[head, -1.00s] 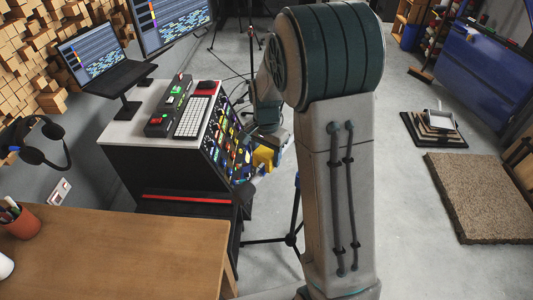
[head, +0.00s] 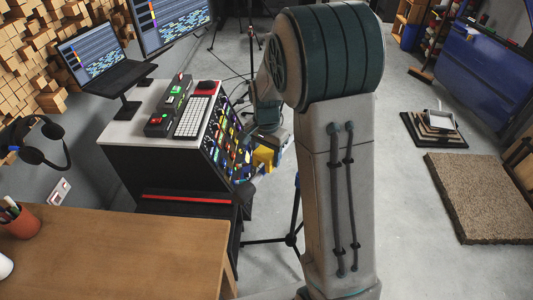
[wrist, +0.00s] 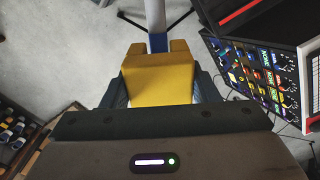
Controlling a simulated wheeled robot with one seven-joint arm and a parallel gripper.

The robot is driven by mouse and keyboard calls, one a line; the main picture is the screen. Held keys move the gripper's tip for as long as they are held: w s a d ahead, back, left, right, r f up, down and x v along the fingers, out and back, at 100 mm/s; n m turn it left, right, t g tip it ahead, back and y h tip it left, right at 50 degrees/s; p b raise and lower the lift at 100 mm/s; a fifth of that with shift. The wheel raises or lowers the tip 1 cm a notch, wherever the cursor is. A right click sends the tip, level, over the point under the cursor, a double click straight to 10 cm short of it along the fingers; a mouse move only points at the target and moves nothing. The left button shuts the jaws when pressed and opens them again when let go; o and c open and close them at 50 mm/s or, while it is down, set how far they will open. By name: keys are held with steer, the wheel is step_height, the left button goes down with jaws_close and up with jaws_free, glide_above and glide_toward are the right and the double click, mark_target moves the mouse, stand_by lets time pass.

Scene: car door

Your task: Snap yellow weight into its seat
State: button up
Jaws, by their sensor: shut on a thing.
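The yellow weight (wrist: 158,72) is a blocky piece with a notch in its far edge. My gripper (wrist: 161,90) is shut on it, with one dark finger on each side. In the head view the yellow weight (head: 264,158) shows only in part, beside the control panel and partly covered by my wrist. A pale post with a blue band (wrist: 157,40) stands beyond the notch in the wrist view; I cannot tell whether the weight touches it. I cannot make out the seat for certain.
The console (head: 150,165) with its knob-covered panel (head: 225,140) is close on the left of the weight in the head view. A dark tripod (head: 291,238) stands on the floor near my arm. A wooden desk (head: 120,250) is at front left.

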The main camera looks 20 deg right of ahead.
mark_target(266, 163)
steer(key=shift+f+b, duration=1.45)
steer(key=shift+f, duration=0.45)
steer(key=o, duration=1.5)
steer(key=shift+r, duration=0.1)
step_height(266, 163, up, 14)
steer(key=shift+f+b, duration=0.1)
steer(key=shift+b, duration=0.4)
